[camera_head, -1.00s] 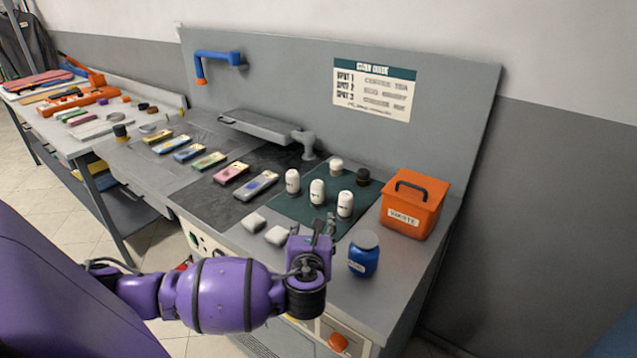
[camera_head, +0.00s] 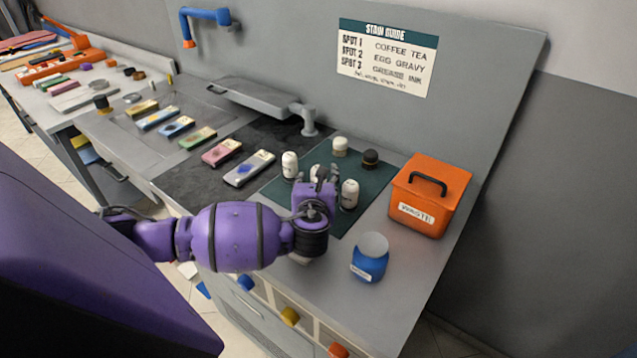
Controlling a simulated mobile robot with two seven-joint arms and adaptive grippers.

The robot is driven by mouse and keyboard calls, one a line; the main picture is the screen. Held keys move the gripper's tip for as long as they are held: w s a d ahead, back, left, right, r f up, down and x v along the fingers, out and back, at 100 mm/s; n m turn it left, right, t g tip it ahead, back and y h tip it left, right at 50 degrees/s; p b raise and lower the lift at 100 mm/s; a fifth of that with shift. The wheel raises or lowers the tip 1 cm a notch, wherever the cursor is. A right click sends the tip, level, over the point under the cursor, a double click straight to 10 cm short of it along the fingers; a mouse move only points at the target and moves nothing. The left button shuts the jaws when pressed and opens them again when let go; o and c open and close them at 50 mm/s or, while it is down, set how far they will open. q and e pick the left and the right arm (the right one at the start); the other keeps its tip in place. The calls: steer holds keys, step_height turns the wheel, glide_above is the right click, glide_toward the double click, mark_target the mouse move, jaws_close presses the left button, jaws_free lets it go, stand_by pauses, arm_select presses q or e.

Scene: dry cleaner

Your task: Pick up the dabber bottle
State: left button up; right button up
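A white bottle (camera_head: 290,165) stands upright at the left of a dark green mat (camera_head: 272,190). Another white bottle (camera_head: 349,194) stands at the right of the mat. I cannot tell from their faces which is the dabber bottle. My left gripper (camera_head: 321,174) is over the mat between these two, where a third white bottle stood. That bottle is almost wholly hidden behind the fingers, and I cannot tell whether they are around it or touching it. My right gripper is not in view.
Behind are a small white-topped jar (camera_head: 340,146) and a dark-topped jar (camera_head: 370,159). An orange waste box (camera_head: 425,200) and a blue jar (camera_head: 369,263) stand to the right. Several coloured swatches, such as a grey one (camera_head: 240,174), lie left. A metal arm-board (camera_head: 262,98) is behind.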

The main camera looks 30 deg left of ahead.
arm_select(q)
steer(key=x, duration=0.4)
steer(key=shift+w+f, duration=0.1)
steer(key=shift+f, duration=0.05)
steer(key=c, duration=1.3)
